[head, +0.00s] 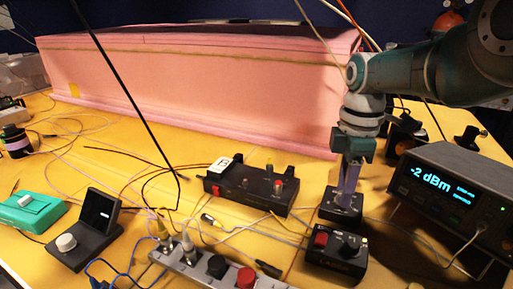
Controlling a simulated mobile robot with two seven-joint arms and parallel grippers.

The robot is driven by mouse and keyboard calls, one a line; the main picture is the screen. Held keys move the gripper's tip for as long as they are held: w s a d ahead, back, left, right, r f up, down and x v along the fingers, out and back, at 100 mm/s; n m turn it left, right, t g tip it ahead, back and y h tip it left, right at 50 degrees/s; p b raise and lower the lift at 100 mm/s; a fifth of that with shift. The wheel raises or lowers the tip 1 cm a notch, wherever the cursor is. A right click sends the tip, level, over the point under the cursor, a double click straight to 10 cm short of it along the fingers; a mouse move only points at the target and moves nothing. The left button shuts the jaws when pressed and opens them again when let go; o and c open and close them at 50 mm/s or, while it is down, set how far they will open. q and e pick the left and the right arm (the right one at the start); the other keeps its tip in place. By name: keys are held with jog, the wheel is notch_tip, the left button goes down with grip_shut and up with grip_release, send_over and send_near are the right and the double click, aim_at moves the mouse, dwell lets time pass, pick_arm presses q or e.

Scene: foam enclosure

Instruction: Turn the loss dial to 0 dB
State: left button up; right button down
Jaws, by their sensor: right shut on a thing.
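My right gripper (346,192) comes down from the upper right, pointing straight down. Its fingers are shut on the knob of a small black box, which I take for the loss dial (340,216). The fingers hide most of the knob, and its scale is too small to read. A grey meter (455,170) at the right has a lit display (437,184) reading -2 dBm. My left gripper is not in view.
A black box with a red button and knob (337,254) stands just in front of the dial box. A black unit (248,190) is to its left. A grey strip (222,270) with plugs lies in front. Loose cables cross the yellow table. Pink foam (200,85) walls the back.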

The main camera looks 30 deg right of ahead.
dwell(0.3)
jog(key=c, duration=0.6)
grip_release()
notch_tip(320, 180, up, 10)
jog(key=p, duration=0.9)
